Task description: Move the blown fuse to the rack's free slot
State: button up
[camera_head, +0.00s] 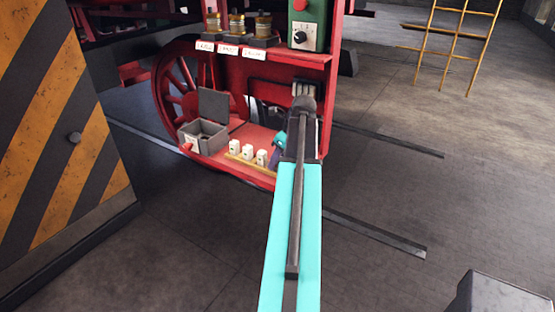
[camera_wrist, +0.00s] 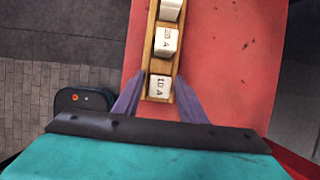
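Three white fuses stand in a row in a wooden rack (camera_head: 247,162) on the red shelf; the fuse nearest my arm (camera_head: 262,157) is at its right end. In the wrist view the rack (camera_wrist: 151,56) runs away from me. Its nearest fuse reads 10 A (camera_wrist: 159,86), the middle one seems to read 20 A (camera_wrist: 165,41), and the third (camera_wrist: 171,10) is cut by the frame. My gripper (camera_wrist: 160,78) is open, its purple fingers either side of the rack's near end; contact cannot be told. I cannot tell which fuse is blown or see a free slot.
A grey open box with its lid raised (camera_head: 203,137) stands left of the rack. Dark upright parts (camera_head: 304,88) stand at the shelf's back right, partly behind my arm. A striped panel (camera_head: 60,130) stands left.

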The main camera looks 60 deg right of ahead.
jog(key=shift+o, duration=0.4)
jog(key=shift+r, duration=0.15)
jog(key=b+v, duration=0.4)
jog(key=v, duration=0.9)
jog(key=shift+r, duration=0.25)
dwell(0.5)
